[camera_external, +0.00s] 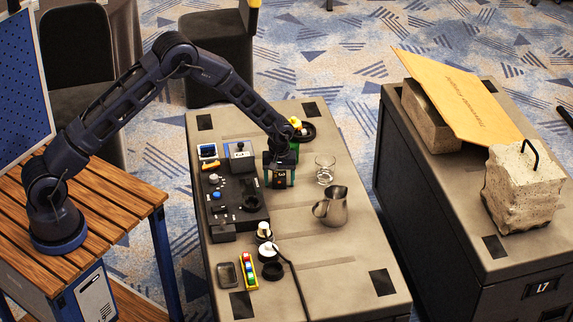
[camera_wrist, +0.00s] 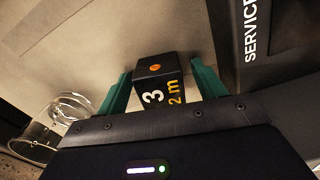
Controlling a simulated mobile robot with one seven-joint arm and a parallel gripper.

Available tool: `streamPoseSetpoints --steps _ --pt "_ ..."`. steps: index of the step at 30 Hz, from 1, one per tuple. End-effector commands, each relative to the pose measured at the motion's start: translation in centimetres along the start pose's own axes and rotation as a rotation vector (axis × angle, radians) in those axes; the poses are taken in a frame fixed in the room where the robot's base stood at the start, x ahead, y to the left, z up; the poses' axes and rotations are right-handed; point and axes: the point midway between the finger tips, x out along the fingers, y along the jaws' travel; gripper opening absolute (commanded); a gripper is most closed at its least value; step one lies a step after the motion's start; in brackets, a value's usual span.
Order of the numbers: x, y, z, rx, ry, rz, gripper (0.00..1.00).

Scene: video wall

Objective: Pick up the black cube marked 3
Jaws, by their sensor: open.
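The black cube marked 3 (camera_wrist: 156,88) shows in the wrist view between the two green fingers of my gripper (camera_wrist: 160,85). Its near face carries a white 3 and yellow lettering, and an orange dot sits on another face. Small gaps seem to show between the cube and the fingers. In the external view my gripper (camera_external: 279,178) is low over the table, with the cube (camera_external: 279,180) dark between its fingers and partly hidden. My gripper is open around the cube. Whether a finger touches it, I cannot tell.
The grey table (camera_external: 345,275) carries a glass (camera_external: 325,170) and a metal pitcher (camera_external: 331,207) right of my gripper. A black control panel (camera_external: 236,192) lies close on the left. A yellow item (camera_external: 295,123) sits behind. The table's front right is mostly clear.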

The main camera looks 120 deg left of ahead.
Motion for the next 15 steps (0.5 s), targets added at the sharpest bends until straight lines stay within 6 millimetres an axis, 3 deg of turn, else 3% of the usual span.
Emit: streamPoseSetpoints --steps 1,9,15 --pt "-0.02 0.00 -0.01 0.000 0.000 0.000 0.69" --pt "-0.04 0.01 -0.01 0.000 0.000 0.000 0.20" --pt "-0.07 0.01 -0.01 0.000 0.000 0.000 0.20"
